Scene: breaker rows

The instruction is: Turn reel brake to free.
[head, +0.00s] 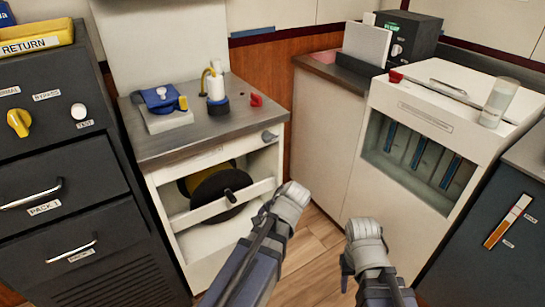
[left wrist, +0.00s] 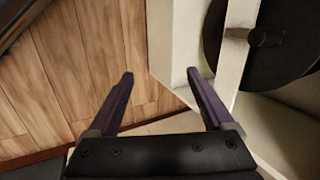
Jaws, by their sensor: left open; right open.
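The white reel cabinet (head: 205,160) stands left of centre in the head view. A black reel (head: 214,188) sits in its opening, behind a white crossbar, with a dark handle (head: 231,197) sticking out. A grey knob (head: 269,135) is on the cabinet's upper right front; I cannot tell whether it is the reel brake, and its label is unreadable. My left gripper (head: 290,195) is just right of the crossbar. In the left wrist view it is open and empty (left wrist: 160,72), with the reel (left wrist: 285,45) at upper right. My right gripper (head: 365,232) is open, right of the left one, its fingertips not clear.
A dark panel cabinet (head: 45,150) with drawers and a yellow knob stands left. A white cabinet (head: 405,160) with a glass front stands right. A blue device (head: 160,98) and a small red piece (head: 256,99) lie on the reel cabinet's top. Wood floor (head: 315,235) shows between.

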